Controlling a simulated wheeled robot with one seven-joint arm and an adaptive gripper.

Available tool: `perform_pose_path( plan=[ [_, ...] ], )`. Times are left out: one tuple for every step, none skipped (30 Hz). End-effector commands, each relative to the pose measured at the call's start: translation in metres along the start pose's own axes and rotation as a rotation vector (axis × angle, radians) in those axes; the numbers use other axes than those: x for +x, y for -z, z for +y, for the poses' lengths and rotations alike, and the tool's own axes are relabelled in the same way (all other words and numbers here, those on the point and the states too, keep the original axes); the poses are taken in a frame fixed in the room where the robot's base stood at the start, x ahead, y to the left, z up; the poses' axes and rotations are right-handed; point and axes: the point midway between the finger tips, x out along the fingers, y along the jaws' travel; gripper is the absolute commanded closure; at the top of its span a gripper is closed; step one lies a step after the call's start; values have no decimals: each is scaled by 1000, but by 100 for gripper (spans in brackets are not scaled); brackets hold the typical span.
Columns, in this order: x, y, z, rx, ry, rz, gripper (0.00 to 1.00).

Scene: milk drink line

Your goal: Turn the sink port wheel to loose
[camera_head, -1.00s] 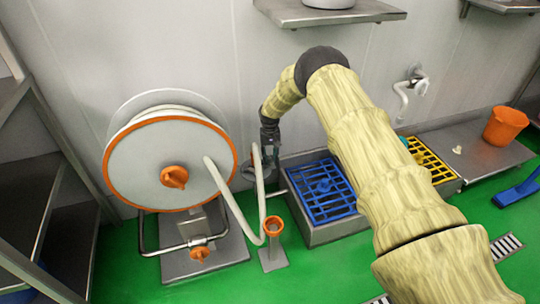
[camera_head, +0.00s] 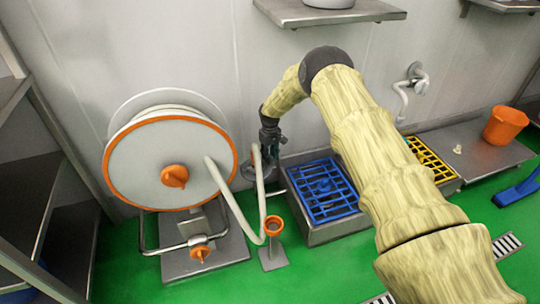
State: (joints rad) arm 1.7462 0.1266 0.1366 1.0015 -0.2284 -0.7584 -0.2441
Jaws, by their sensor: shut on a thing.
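My gripper (camera_head: 270,150) is at the wall, just left of the sink with the blue grate (camera_head: 322,189), pointing down. It is shut on a small grey wheel-like fitting (camera_head: 253,174), which I take to be the sink port wheel. The hose (camera_head: 260,186) crosses in front and the fingers are small and dark, so the exact grip and the wheel's angle are hard to see. My arm reaches in from the lower right.
A large hose reel (camera_head: 150,168) with orange rim stands left of my gripper. An orange-topped stand (camera_head: 273,226) is on the green floor in front. A yellow-grated sink (camera_head: 430,160) and an orange bucket (camera_head: 505,126) are to the right. A metal shelf (camera_head: 330,13) hangs above.

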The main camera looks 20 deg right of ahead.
Motion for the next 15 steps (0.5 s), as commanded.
perform_pose_path(
  plan=[
    [1,-1,-1,-2,1,-2,95],
    [1,-1,-1,-2,1,-2,95],
    [1,-1,-1,-2,1,-2,95],
    [1,-1,-1,-2,1,-2,95],
    [1,-1,-1,-2,1,-2,95],
    [1,-1,-1,-2,1,-2,95],
    [1,-1,-1,-2,1,-2,95],
    [1,-1,-1,-2,1,-2,95],
    [1,-1,-1,-1,1,-2,68],
    [1,-1,-1,-1,1,-2,62],
    [1,-1,-1,-1,1,-2,57],
    [0,0,0,-1,0,-1,50],
    [0,0,0,-1,0,-1,49],
    [0,0,0,-1,0,-1,49],
    [0,0,0,-1,0,-1,49]
  ],
)
